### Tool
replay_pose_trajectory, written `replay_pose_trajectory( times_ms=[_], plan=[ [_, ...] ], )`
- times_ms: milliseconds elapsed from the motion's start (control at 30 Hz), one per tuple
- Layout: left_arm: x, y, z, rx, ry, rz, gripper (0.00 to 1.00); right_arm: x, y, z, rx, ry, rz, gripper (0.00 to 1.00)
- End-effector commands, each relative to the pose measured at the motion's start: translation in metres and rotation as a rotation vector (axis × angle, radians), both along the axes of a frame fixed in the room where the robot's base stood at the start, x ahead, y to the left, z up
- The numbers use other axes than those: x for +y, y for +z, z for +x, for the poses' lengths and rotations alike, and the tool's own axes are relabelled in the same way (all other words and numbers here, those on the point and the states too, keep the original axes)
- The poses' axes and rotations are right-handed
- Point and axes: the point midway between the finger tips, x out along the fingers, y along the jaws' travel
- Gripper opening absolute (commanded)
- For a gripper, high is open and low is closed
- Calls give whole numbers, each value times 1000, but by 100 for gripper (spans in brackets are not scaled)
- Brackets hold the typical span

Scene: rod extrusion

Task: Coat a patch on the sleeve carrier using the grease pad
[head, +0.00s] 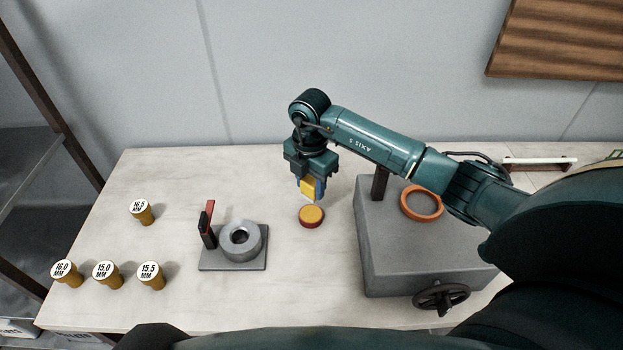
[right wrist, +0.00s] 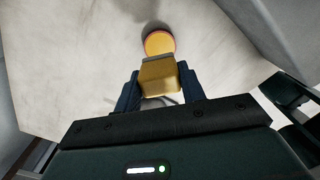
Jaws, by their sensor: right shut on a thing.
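My right gripper (head: 312,190) is shut on a yellow block (head: 307,186), which seems to be the grease pad. The block also shows between the fingers in the right wrist view (right wrist: 158,76). It is held above the table, just behind a round orange-rimmed tin with a yellow top (head: 311,215). In the right wrist view the tin (right wrist: 159,42) lies just beyond the block, partly covered by it; the height gap cannot be told. A grey ring-shaped block with a bore (head: 241,241), possibly the sleeve carrier, stands on a flat plate to the left. My left gripper is out of view.
A red-handled lever (head: 208,226) stands beside the grey ring. Several brass plugs with size labels, one marked 15.5 (head: 151,275), stand at the left. A large grey machine (head: 400,265) with an orange ring (head: 422,203) and handwheel (head: 441,297) stands right.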

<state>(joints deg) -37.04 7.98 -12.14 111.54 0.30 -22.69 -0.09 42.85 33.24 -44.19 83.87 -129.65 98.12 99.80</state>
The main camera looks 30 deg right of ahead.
Motion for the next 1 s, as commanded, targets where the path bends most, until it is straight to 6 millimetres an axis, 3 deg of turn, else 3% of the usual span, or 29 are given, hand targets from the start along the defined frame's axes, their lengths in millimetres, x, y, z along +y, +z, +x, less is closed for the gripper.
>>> replay_pose_trajectory(
  times_ms=[533, 1000],
  plan=[
    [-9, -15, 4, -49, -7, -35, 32, 0, -53, 0, -1, 1, 0, 22],
    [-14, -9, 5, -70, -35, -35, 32, 0, -57, 0, -1, 1, 0, 22]
  ],
)
